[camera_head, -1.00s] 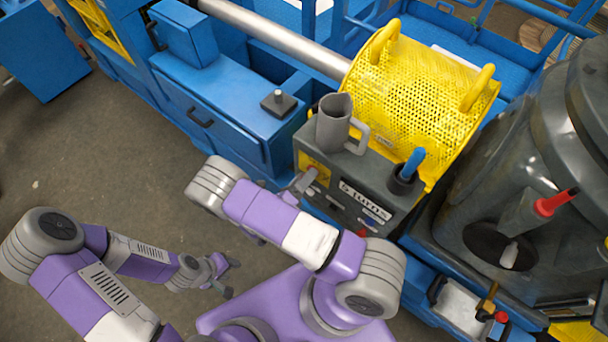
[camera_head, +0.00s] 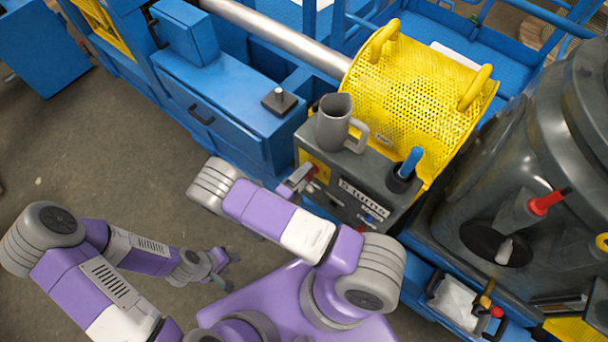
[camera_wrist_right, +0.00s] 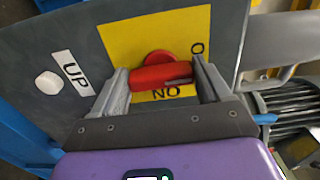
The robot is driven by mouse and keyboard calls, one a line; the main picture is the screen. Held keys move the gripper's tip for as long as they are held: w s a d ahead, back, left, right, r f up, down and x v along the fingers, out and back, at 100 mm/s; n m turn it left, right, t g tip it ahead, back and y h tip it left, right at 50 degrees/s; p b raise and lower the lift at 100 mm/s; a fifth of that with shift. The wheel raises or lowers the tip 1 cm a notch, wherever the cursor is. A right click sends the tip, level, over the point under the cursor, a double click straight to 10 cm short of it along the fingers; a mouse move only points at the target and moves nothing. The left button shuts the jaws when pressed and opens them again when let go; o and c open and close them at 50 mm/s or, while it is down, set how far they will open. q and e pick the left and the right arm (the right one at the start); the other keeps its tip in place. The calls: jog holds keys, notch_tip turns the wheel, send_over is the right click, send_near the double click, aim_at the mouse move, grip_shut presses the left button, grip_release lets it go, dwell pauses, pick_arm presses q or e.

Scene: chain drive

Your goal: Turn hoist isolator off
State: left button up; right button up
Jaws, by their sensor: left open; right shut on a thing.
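The hoist isolator is a red rotary knob (camera_wrist_right: 162,74) on a yellow plate (camera_wrist_right: 125,36) on the grey control box (camera_head: 346,201). In the right wrist view its bar lies nearly level across the picture, tilted slightly. An upside-down "ON" shows just below it, and a partly visible label lies at the upper right. My right gripper (camera_wrist_right: 164,82) is shut on the knob, one finger at each end of the bar. In the head view my right gripper (camera_head: 302,180) is at the box's front face and partly hides the knob. My left gripper (camera_head: 219,268) is open and empty, low over the floor.
A white button (camera_wrist_right: 48,83) sits beside the "UP" label. A grey jug (camera_head: 335,122) and a blue-handled lever (camera_head: 408,166) are on top of the box. A yellow perforated guard (camera_head: 415,95) stands behind. Floor at the left is clear.

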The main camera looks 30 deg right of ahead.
jog(key=shift+d+r, duration=0.1)
jog(key=o, duration=1)
jog(key=v, duration=0.7)
jog(key=shift+a+b, duration=0.25)
jog(key=shift+b, duration=0.1)
jog(key=shift+s, duration=0.1)
